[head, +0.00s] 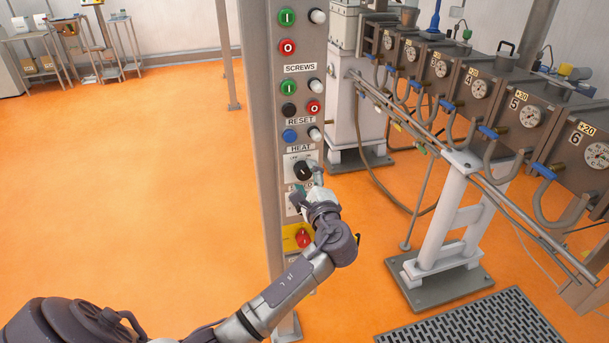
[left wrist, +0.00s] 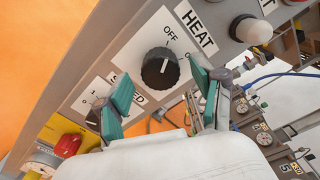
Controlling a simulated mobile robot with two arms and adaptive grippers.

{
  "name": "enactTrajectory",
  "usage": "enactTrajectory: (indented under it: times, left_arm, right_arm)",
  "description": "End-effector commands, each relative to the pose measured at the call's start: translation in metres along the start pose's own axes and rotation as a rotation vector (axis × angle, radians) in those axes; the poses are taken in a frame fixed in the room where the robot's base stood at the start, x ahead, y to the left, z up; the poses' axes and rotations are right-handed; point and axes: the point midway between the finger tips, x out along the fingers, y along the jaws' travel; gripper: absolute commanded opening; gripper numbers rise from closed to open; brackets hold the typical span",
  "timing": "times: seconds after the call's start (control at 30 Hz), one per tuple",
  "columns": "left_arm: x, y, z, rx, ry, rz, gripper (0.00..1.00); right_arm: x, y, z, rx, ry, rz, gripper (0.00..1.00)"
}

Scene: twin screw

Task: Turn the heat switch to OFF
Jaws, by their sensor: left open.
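The heat switch (head: 302,170) is a black round knob on a white plate below the HEAT label, on the grey control column. In the left wrist view the knob (left wrist: 160,68) shows a white mark on its face. The plate reads OFF above it; a second label to the right is partly hidden by a finger. My left gripper (head: 311,182) is in front of the column at the knob. Its green-padded fingers (left wrist: 161,86) are open, one on each side of the knob, with nothing held. My right gripper is out of view.
Coloured push buttons (head: 289,82) run up the column above the switch. A speed dial (left wrist: 94,112) and a red knob on yellow (head: 303,238) sit below. The grey extruder barrel (head: 490,95) with pipes and gauges stands to the right. Orange floor at left is clear.

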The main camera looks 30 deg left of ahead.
Motion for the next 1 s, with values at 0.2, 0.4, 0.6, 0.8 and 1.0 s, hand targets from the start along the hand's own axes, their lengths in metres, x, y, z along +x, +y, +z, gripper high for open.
enactTrajectory:
  times: [0.2, 0.4, 0.6, 0.8, 1.0]
  left_arm:
    - [-0.048, 0.001, 0.000, -0.003, 0.004, 0.004, 0.68]
    - [-0.085, 0.001, -0.001, -0.002, 0.003, 0.004, 0.68]
    - [-0.102, 0.001, 0.000, -0.002, 0.000, 0.002, 0.68]
    - [-0.103, 0.001, 0.000, -0.001, 0.000, 0.002, 0.68]
    - [-0.103, 0.001, 0.000, -0.001, 0.000, 0.002, 0.68]
  right_arm:
    - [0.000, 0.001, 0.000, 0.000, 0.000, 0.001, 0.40]
    - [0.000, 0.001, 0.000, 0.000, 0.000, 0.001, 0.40]
    - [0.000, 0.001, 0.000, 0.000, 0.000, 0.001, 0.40]
    - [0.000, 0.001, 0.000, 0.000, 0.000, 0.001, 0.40]
    - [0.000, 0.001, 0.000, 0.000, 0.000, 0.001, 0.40]
